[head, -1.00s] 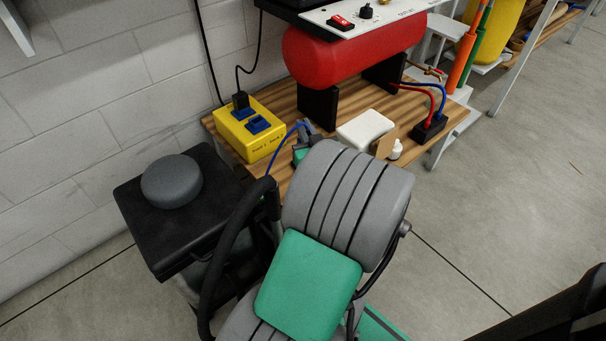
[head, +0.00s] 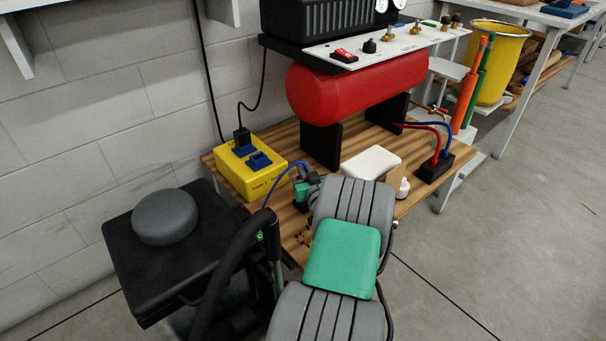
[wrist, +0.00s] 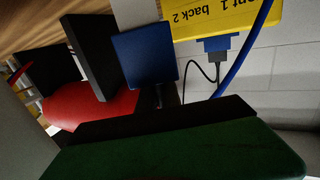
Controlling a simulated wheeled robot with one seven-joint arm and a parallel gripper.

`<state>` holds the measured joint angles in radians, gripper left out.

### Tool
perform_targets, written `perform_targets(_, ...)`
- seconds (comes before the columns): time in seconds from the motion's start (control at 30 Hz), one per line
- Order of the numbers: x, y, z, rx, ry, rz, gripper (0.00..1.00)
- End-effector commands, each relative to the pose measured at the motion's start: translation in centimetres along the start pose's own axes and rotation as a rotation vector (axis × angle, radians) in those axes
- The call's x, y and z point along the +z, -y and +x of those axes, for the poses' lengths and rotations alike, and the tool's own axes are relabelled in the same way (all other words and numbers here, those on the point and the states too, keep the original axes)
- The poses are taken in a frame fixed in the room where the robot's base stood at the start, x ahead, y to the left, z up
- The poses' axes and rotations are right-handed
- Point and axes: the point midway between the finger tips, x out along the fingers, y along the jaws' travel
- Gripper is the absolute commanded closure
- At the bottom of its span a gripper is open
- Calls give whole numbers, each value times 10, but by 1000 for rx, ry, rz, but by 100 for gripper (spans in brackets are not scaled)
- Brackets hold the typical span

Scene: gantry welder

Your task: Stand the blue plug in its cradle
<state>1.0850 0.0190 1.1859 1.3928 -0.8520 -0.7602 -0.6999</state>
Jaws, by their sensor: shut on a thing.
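My gripper (head: 310,180) is just right of the yellow box, low over the wooden bench. It is shut on the blue plug, which my arm mostly hides in the head view. A blue square block (wrist: 145,58), apparently the plug, shows in the wrist view beyond my dark green and black gripper part. A thin blue cable (head: 284,172) arcs from the gripper towards the lower left. The yellow box (head: 235,171) carries two blue sockets. The rear socket holds a black plug (head: 242,137); the front socket (head: 260,162) looks empty. I cannot tell which part is the cradle.
A red tank (head: 355,90) on black supports stands behind the gripper. Bare bench (head: 212,162) is narrow around the box.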

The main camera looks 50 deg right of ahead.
Motion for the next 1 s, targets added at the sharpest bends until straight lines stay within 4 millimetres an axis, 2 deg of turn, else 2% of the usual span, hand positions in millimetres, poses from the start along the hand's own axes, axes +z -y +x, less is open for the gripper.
perform_targets(0.83,13,0,1,0,-3,-1,100)
perform_targets(0.87,14,0,1,0,-2,-1,89)
perform_targets(1.0,14,0,1,0,-2,-1,78)
